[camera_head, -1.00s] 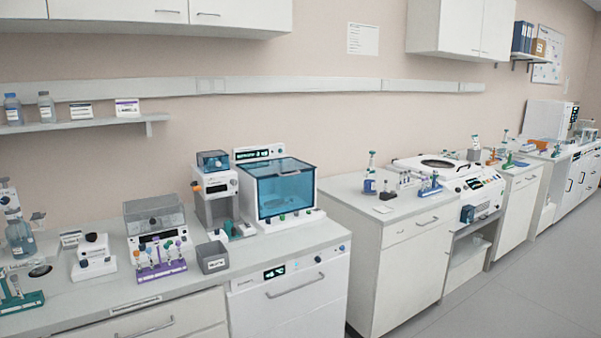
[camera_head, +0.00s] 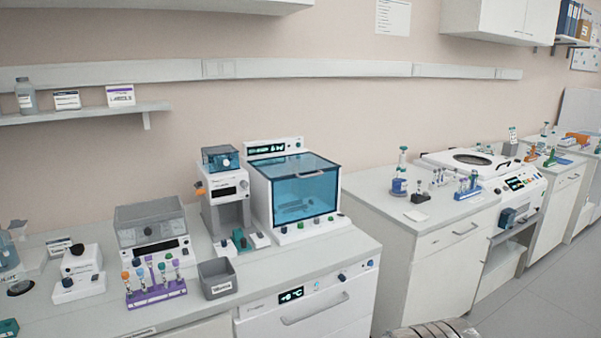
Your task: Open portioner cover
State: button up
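A white bench device (camera_head: 325,222) with a large blue see-through cover (camera_head: 302,190) stands on the left bench, right of centre. Its cover appears shut, with dim shapes behind it. A small display glows on its upper back panel. Left of it, a tall narrow white device (camera_head: 228,200) carries a small dark blue see-through box on top. A grey clear-hooded device (camera_head: 150,215) stands further left. I cannot read a label that tells which one is the portioner. My gripper is not in view.
A purple rack (camera_head: 157,293) with several tubes and a grey bin (camera_head: 218,279) stand near the bench's front edge. A second bench (camera_head: 415,212) holds a round-lidded white machine (camera_head: 480,165). Grey floor (camera_head: 540,305) is free at lower right.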

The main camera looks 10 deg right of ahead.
aim_at(308, 158)
jog(key=u, duration=0.35)
jog(key=i, duration=0.65)
jog(key=u, duration=0.75)
jog(key=i, duration=0.6)
jog(key=u, duration=0.45)
